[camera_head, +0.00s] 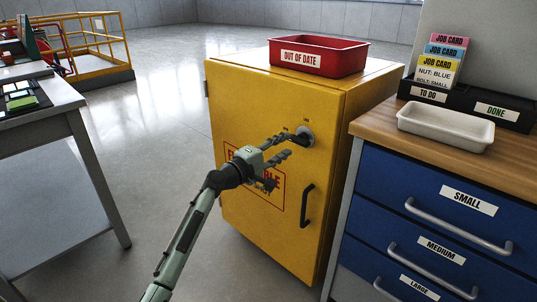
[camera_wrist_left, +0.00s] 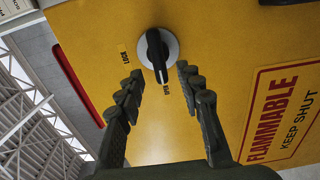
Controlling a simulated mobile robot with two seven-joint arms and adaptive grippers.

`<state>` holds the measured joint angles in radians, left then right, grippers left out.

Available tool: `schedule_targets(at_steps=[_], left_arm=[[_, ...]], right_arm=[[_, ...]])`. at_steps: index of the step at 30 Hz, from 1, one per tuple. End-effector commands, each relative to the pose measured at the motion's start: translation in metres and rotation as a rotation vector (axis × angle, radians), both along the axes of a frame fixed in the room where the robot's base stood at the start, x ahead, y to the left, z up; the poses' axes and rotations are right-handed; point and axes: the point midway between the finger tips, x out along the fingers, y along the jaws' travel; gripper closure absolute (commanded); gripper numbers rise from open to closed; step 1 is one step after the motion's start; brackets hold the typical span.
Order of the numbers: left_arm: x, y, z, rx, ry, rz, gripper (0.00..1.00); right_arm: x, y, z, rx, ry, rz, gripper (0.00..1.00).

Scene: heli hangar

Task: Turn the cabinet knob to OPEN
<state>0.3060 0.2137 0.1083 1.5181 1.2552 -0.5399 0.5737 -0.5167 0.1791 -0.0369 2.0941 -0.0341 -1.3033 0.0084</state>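The yellow cabinet (camera_head: 240,105) stands upright with its door shut. Its knob (camera_head: 304,136) is a round silver dial near the door's top right. In the left wrist view the knob (camera_wrist_left: 155,48) has a black bar grip, whose lower end points towards a small label (camera_wrist_left: 166,89). Another small label (camera_wrist_left: 124,57) is left of the dial. Both are too small to read surely. My left gripper (camera_head: 283,146) is open in front of the knob. In the left wrist view its fingertips (camera_wrist_left: 158,76) lie either side below the dial, apart from the bar. My right gripper is not in view.
A red OUT OF DATE bin (camera_head: 335,55) sits on the cabinet. A black handle (camera_head: 307,205) is below the knob. A blue drawer unit (camera_head: 420,190) with a white tray (camera_head: 445,128) stands close on the right. A table (camera_head: 60,95) is at left, with open floor between.

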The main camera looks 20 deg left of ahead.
Motion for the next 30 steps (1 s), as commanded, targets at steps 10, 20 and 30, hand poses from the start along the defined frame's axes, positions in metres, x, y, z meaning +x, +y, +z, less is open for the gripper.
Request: schedule_targets(at_steps=[10, 20, 30], left_arm=[[-0.063, 0.023, -0.001, 0.002, 0.002, 0.001, 0.64], [-0.077, 0.028, 0.001, -0.001, 0.0, 0.0, 0.64], [-0.076, 0.028, 0.0, 0.0, 0.0, 0.0, 0.64]], right_arm=[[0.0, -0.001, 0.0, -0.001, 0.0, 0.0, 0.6], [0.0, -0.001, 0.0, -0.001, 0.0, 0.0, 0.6], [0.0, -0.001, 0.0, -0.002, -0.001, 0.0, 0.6]])
